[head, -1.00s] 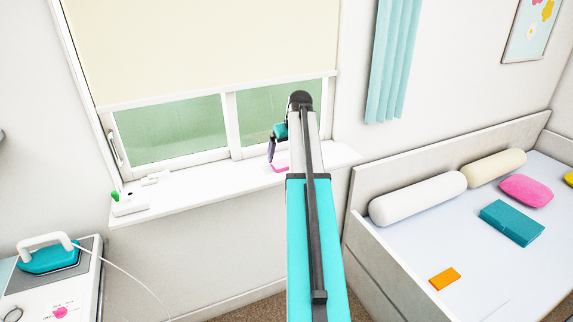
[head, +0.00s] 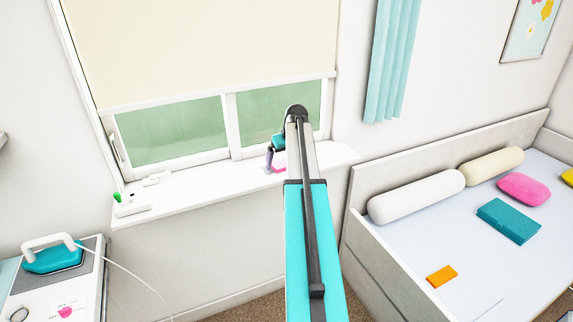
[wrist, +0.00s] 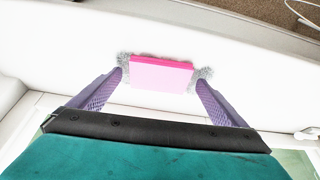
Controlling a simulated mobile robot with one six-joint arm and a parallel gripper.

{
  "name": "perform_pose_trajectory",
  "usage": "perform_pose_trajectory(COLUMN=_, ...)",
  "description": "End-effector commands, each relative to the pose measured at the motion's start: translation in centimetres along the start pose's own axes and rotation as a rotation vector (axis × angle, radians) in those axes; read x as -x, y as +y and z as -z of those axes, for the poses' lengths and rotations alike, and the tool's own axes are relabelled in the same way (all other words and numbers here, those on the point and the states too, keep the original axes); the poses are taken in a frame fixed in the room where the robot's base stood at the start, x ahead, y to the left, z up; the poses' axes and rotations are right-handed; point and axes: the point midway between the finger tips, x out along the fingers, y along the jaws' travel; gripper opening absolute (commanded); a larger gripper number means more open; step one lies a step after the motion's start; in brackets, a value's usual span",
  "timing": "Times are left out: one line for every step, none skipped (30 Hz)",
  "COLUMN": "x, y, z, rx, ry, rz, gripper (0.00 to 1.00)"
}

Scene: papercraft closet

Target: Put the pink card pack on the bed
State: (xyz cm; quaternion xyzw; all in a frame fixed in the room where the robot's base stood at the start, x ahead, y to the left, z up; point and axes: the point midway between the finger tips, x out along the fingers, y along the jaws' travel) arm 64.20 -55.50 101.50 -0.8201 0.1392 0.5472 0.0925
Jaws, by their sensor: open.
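The pink card pack (wrist: 161,74) lies on the white windowsill in the wrist view, between the fuzzy tips of my open gripper (wrist: 160,75). A small gap seems to show at its ends; I cannot tell whether either finger touches it. In the head view a bit of the pink pack (head: 280,166) shows beside my gripper (head: 273,168), mostly hidden behind my arm. The bed (head: 405,262) stands at the right, with a pale flat top.
The bed holds a white bolster (head: 417,195), a cream bolster (head: 492,166), a pink cushion (head: 524,189), a teal book-like item (head: 508,221) and an orange card (head: 441,276). Its front middle is clear. The windowsill (head: 215,183) carries a small white item (head: 131,204) at left.

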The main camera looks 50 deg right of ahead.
Motion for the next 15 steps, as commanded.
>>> perform_pose_trajectory(x=0.01, y=0.01, z=0.0, rx=0.0, ry=0.0, rz=0.0, gripper=0.96)
perform_pose_trajectory(x=0.01, y=0.0, z=0.0, rx=0.0, ry=0.0, rz=0.0, gripper=0.96)
perform_pose_trajectory(x=0.02, y=0.01, z=0.0, rx=0.0, ry=0.0, rz=0.0, gripper=0.96)
perform_pose_trajectory(x=0.02, y=0.01, z=0.0, rx=0.0, ry=0.0, rz=0.0, gripper=0.96)
perform_pose_trajectory(x=0.02, y=0.01, z=0.0, rx=0.0, ry=0.0, rz=0.0, gripper=0.96)
perform_pose_trajectory(x=0.03, y=0.01, z=0.0, rx=0.0, ry=0.0, rz=0.0, gripper=0.96)
perform_pose_trajectory(x=0.03, y=0.01, z=0.0, rx=0.0, ry=0.0, rz=0.0, gripper=0.96)
perform_pose_trajectory(x=0.03, y=0.01, z=0.0, rx=0.0, ry=0.0, rz=0.0, gripper=0.96)
perform_pose_trajectory(x=0.03, y=0.01, z=0.0, rx=0.0, ry=0.0, rz=0.0, gripper=0.94)
perform_pose_trajectory(x=0.03, y=0.01, z=0.0, rx=0.0, ry=0.0, rz=0.0, gripper=0.89)
perform_pose_trajectory(x=0.03, y=0.01, z=0.0, rx=0.0, ry=0.0, rz=0.0, gripper=0.84)
perform_pose_trajectory(x=0.03, y=0.01, z=0.0, rx=0.0, ry=0.0, rz=0.0, gripper=0.78)
perform_pose_trajectory(x=0.03, y=0.01, z=0.0, rx=0.0, ry=0.0, rz=0.0, gripper=0.72)
perform_pose_trajectory(x=0.04, y=0.01, z=-0.01, rx=0.0, ry=0.0, rz=0.0, gripper=0.67)
perform_pose_trajectory(x=0.04, y=0.01, z=-0.01, rx=0.0, ry=0.0, rz=0.0, gripper=0.61)
